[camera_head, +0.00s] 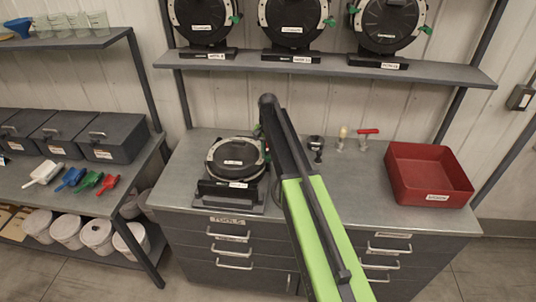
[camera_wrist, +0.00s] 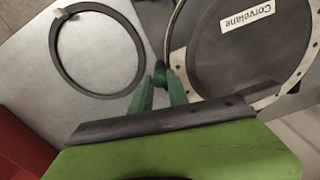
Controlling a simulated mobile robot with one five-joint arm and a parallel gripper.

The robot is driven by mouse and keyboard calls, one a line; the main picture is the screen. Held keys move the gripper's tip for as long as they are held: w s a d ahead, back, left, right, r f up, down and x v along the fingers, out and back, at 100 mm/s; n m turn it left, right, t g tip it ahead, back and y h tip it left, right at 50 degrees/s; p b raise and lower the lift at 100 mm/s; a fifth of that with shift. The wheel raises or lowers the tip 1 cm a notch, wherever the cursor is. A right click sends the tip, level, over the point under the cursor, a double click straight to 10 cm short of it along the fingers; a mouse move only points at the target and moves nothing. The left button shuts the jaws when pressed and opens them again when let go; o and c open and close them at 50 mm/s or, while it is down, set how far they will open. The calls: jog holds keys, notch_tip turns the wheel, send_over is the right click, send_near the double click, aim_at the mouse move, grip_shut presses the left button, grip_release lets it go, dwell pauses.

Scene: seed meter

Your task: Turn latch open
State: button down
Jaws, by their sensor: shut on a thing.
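A round seed meter (camera_head: 236,158) with a black lid and pale rim sits on a black stand on the workbench, left of my arm in the head view. In the wrist view its lid (camera_wrist: 245,55), labelled "Corvelane", fills the upper right. The green latch (camera_wrist: 160,76) is at the lid's left edge. My gripper (camera_wrist: 160,88) has its two green fingers on either side of the latch and is shut on it. The latch's exact angle is hard to tell.
A dark ring (camera_wrist: 97,48) lies flat on the bench beside the meter. Small tools (camera_head: 316,146) and a red tray (camera_head: 428,175) are to the right. Several similar meters (camera_head: 292,22) stand on the shelf (camera_head: 330,68) above. The bench front between arm and tray is clear.

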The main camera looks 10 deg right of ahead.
aim_at(268, 156)
jog(key=shift+m, duration=1.6)
jog(key=c, duration=1.3)
grip_release()
jog(key=shift+o, duration=0.2)
notch_tip(268, 156, up, 18)
jog(key=p, duration=1.7)
jog(key=shift+f, duration=0.25)
jog(key=shift+f, duration=0.1)
